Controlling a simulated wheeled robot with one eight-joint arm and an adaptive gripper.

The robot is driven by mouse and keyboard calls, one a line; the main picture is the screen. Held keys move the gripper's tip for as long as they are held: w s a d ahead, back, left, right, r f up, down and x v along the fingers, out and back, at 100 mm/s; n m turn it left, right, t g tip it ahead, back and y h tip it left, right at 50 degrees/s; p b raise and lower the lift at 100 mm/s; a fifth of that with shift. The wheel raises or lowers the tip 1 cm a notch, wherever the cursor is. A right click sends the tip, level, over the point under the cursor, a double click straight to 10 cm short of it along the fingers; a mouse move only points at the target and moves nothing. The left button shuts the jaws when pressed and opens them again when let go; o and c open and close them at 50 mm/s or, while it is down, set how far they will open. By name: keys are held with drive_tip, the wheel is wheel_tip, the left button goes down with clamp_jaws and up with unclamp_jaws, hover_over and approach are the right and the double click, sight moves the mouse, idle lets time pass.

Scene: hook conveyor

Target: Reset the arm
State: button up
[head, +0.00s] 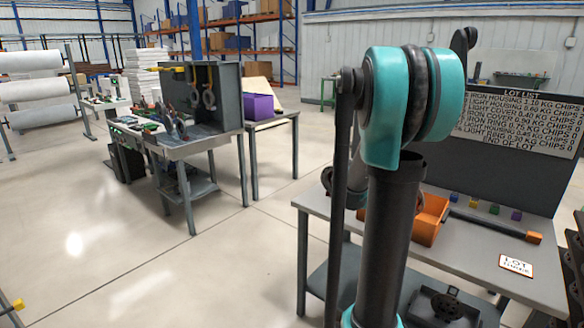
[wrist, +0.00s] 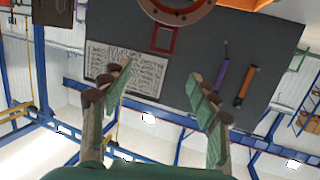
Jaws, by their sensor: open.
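My arm (head: 395,200) rises large in the right half of the head view, with a teal joint at its top. It hides part of the table behind it, and I cannot make out the fingers there. In the wrist view my gripper (wrist: 160,74) shows two green-padded fingers spread wide apart. Nothing is between them. Behind the fingers, apart from them, is a dark board with a white written sheet (wrist: 128,68). The wrist picture looks upside down, with the ceiling beams low in the frame.
The grey table (head: 470,245) at right carries an orange bin (head: 430,220), small coloured blocks and a lot card (head: 516,265). The lot board (head: 515,125) stands behind it. Another workbench (head: 190,148) and a purple bin (head: 262,106) are at left. Open floor (head: 120,235) lies at front left.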

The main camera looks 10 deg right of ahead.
drive_tip(key=s+a+f+n+y, duration=0.4)
drive_tip(key=s+a+f, duration=0.3)
drive_tip(key=a, duration=0.3)
drive_tip(key=s+a+f+n+g+y, duration=0.1)
drive_tip(key=s+a+f+n+y, duration=0.3)
drive_tip(key=s+a+f, duration=0.3)
drive_tip(key=s+a+f+n+g+y, duration=0.1)
drive_tip(key=s+a+f+n+y, duration=0.4)
drive_tip(key=a, duration=1)
drive_tip(key=s+f+y, duration=0.1)
drive_tip(key=s+f, duration=0.2)
drive_tip(key=s, duration=0.1)
drive_tip(key=shift+s, duration=0.25)
